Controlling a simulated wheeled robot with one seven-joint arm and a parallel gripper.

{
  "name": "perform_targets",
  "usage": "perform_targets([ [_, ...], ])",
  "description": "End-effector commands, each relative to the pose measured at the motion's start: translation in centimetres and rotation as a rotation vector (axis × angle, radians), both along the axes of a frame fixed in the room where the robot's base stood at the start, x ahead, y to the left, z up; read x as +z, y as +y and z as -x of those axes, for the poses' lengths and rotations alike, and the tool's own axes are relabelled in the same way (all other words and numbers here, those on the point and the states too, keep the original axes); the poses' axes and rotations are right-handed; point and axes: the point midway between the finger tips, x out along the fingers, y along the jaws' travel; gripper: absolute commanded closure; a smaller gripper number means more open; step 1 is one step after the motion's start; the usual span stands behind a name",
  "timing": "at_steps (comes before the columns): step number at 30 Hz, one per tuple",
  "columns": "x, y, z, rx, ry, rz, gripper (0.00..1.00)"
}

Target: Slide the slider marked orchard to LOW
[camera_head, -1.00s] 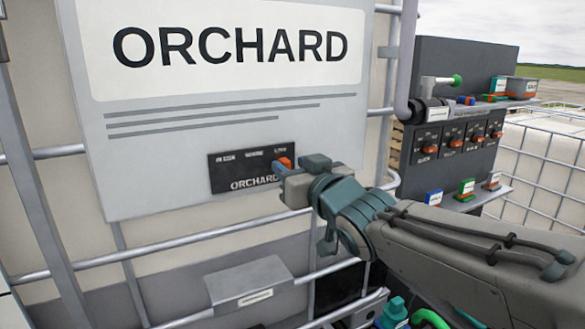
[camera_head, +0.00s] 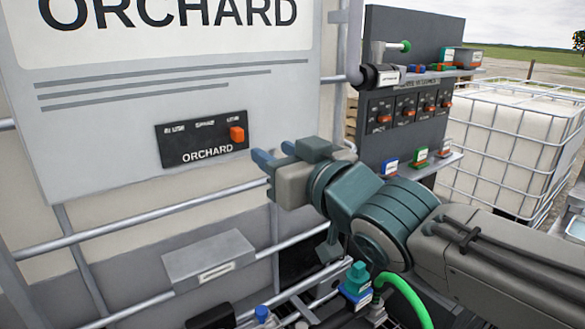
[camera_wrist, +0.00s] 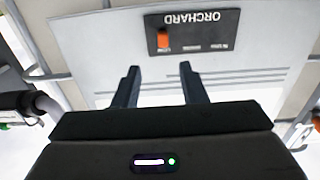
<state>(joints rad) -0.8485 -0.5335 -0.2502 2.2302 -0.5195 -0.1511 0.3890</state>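The orchard slider is a black plate (camera_head: 205,144) marked ORCHARD on a large grey sign panel, with three small position labels along its top. Its orange knob (camera_head: 237,134) stands at the right end of the plate, under the right label, which seems to read LOW. In the wrist view the plate (camera_wrist: 192,36) is upside down, with the orange knob (camera_wrist: 163,41) at its left. My gripper (camera_head: 274,155) is right of the plate and apart from the knob. In the wrist view its two fingers (camera_wrist: 159,69) are spread with nothing between them.
Metal cage bars (camera_head: 140,222) run below the panel, with a grey box (camera_head: 209,257) on them. A dark panel (camera_head: 408,120) with several orange-knobbed sliders stands at the right, behind a shelf (camera_head: 437,166) of small items. A green hose (camera_head: 405,292) curves below my arm.

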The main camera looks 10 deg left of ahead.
Motion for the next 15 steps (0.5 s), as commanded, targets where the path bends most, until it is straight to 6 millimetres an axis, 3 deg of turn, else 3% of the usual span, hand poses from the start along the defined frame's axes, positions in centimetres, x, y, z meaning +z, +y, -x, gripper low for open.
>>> perform_targets([
  [6, -0.1, -1.6, 1.9, 0.001, -0.002, -0.001, 0.62],
  [15, 0.0, -2.2, 2.5, 0.000, -0.001, 0.001, 0.62],
])
